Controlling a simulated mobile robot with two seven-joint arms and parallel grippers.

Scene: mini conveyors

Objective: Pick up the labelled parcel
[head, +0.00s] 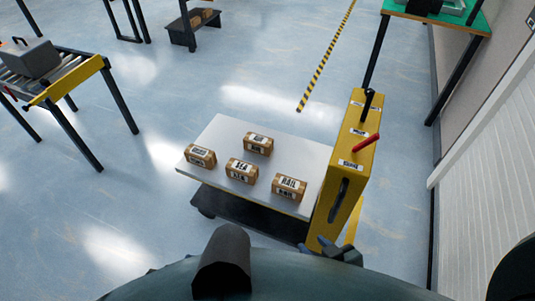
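Several small brown parcels with white labels rest on a pale grey low table (215,135). The nearest right parcel (289,187) reads RAIL, and the middle parcel (242,170) seems to read SEA. The words on the left parcel (201,156) and the back parcel (258,144) are too small to read surely. My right gripper (336,250) shows only in part at the bottom, near the foot of the yellow housing and apart from the parcels. Its fingers are too small and dark to judge. My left gripper is not in view.
A tall yellow housing (348,150) with a red lever (366,144) stands along the table's right side. A roller conveyor (62,80) carrying a grey box (30,58) is at the upper left. A green-topped bench (450,18) is at the upper right. Open blue floor lies left of the table.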

